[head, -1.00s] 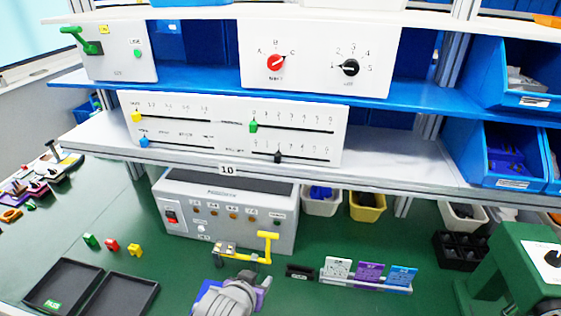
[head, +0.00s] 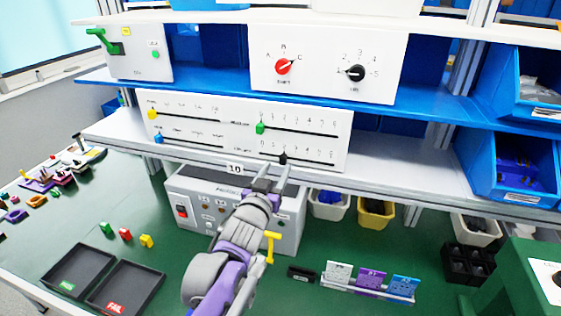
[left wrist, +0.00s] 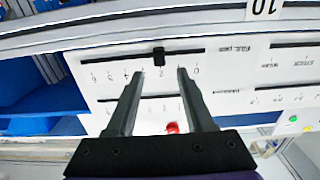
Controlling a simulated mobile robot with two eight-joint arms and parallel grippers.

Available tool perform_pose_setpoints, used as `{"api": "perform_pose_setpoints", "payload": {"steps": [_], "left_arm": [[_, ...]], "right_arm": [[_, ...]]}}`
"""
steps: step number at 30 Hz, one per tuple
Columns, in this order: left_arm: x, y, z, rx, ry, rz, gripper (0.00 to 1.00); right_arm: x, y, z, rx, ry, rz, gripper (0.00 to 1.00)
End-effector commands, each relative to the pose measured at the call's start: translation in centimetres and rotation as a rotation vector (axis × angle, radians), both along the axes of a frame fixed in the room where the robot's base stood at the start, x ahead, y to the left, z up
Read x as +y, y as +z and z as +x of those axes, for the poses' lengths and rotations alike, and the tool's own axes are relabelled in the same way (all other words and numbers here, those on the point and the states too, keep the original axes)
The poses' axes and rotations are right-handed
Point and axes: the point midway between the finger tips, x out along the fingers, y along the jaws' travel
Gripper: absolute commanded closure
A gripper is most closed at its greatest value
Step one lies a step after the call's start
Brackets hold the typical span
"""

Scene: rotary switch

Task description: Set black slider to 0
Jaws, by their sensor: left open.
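The black slider (head: 283,158) sits in the lower right slot of the white slider panel (head: 222,160), right of the 0 end, at about the 2 mark. It also shows in the left wrist view (left wrist: 158,57), where the panel appears upside down and the 0 end lies to its right. My left gripper (head: 275,173) is open and empty, just in front of and below the slider. In the left wrist view its fingertips (left wrist: 160,72) lie on either side of the slider's line, with the knob beyond them. Contact is not visible. My right gripper is out of view.
The green slider (head: 260,128) is in the slot above. Yellow (head: 152,115) and blue (head: 158,139) sliders are at the panel's left. The shelf edge (head: 330,180) runs below the panel. A grey control box (head: 180,190) with a yellow lever (head: 270,245) stands under the shelf.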

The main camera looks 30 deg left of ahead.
Motion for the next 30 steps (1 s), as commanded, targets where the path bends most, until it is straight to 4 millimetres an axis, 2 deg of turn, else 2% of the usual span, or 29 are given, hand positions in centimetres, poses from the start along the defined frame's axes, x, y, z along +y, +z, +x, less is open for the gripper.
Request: {"api": "perform_pose_setpoints", "payload": {"steps": [3, 9, 20, 29, 30], "left_arm": [[0.4, 0.0, 1.9, 0.0, -0.001, 0.0, 0.47], [0.8, 0.0, 3.7, 0.001, 0.0, 0.0, 0.47], [0.9, -0.1, 4.1, 0.001, 0.0, 0.0, 0.47], [1.0, 0.0, 4.0, 0.001, 0.0, 0.0, 1.0], [1.0, 0.0, 4.0, 0.001, 0.0, 0.0, 1.0]], "right_arm": [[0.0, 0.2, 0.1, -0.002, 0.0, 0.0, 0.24], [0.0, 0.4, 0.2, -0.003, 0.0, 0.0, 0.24], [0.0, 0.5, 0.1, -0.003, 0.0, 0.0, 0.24], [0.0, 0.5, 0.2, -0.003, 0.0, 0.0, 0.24], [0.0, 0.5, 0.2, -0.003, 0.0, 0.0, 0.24]]}}
